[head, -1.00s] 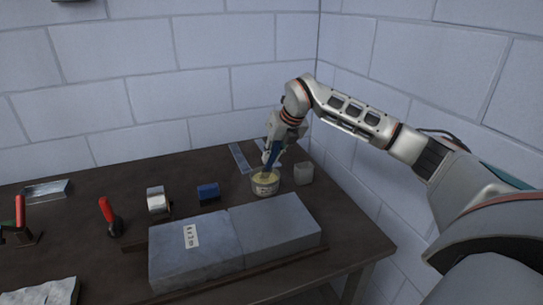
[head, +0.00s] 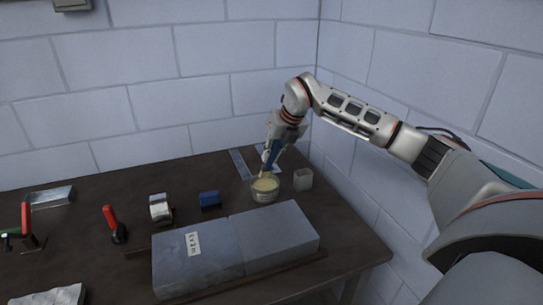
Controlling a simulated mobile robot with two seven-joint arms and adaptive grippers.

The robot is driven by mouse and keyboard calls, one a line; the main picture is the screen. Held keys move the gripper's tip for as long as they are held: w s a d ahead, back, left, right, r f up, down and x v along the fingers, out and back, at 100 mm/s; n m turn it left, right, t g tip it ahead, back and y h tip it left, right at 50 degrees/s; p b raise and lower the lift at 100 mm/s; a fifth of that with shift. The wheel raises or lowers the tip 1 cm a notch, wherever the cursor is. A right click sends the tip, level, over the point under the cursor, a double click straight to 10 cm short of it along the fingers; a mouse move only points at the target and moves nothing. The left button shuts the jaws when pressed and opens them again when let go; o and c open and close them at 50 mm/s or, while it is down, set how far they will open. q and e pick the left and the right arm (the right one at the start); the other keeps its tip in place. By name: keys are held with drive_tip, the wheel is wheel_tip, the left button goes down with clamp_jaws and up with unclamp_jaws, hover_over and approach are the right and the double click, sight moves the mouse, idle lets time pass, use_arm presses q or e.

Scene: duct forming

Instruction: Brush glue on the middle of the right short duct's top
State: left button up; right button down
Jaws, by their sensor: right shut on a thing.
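Two grey short ducts lie end to end at the table's front. The right short duct (head: 275,235) has a plain top with no glue visible on it. The left short duct (head: 190,265) carries a white label. My right gripper (head: 271,148) is behind them, shut on a brush (head: 271,158) with a blue handle. The brush points down, its tip at the glue pot (head: 265,194), which holds pale yellow glue. I cannot tell whether the bristles touch the glue. My left gripper is not in view.
A small grey cup (head: 303,180) stands right of the pot. A blue block (head: 210,199), a tape roll (head: 160,208) and a red-handled tool (head: 113,225) stand left. Flat metal strips lie behind. Walls close off the back and right. The table's right edge is near the pot.

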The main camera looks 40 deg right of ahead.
drive_tip(key=shift+r+p, duration=0.55)
drive_tip(key=shift+r, duration=0.25)
drive_tip(key=shift+r+p, duration=0.65)
drive_tip(key=shift+r, duration=0.45)
drive_tip(key=shift+f, duration=0.1)
